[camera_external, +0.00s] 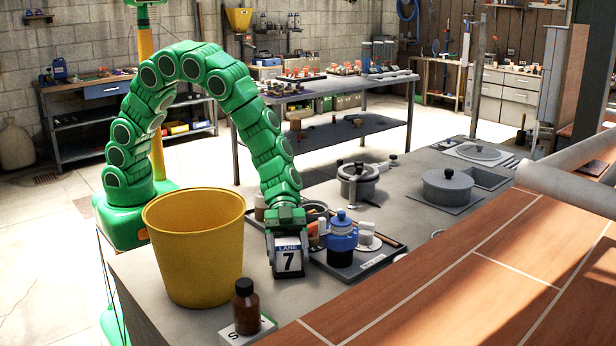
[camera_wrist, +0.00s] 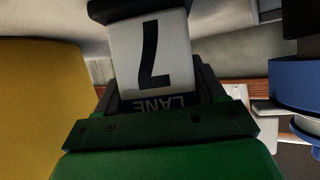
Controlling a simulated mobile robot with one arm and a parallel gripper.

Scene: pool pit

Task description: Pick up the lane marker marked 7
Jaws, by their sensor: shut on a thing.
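The lane marker marked 7 (camera_external: 288,259) has a white face, a blue band reading LANE and a dark base. In the external view it is upright on or just above the grey counter, between the yellow bucket and a tray; I cannot tell whether its base touches. My gripper (camera_external: 287,236) comes down from above and is shut on the marker's top. In the wrist view the marker (camera_wrist: 152,55) appears upside down between the fingers of my gripper (camera_wrist: 160,95), with its face and number clear.
A large yellow bucket (camera_external: 197,250) stands close on the left. A brown bottle (camera_external: 246,306) on a white card is in front. Pots (camera_external: 447,188) stand farther back.

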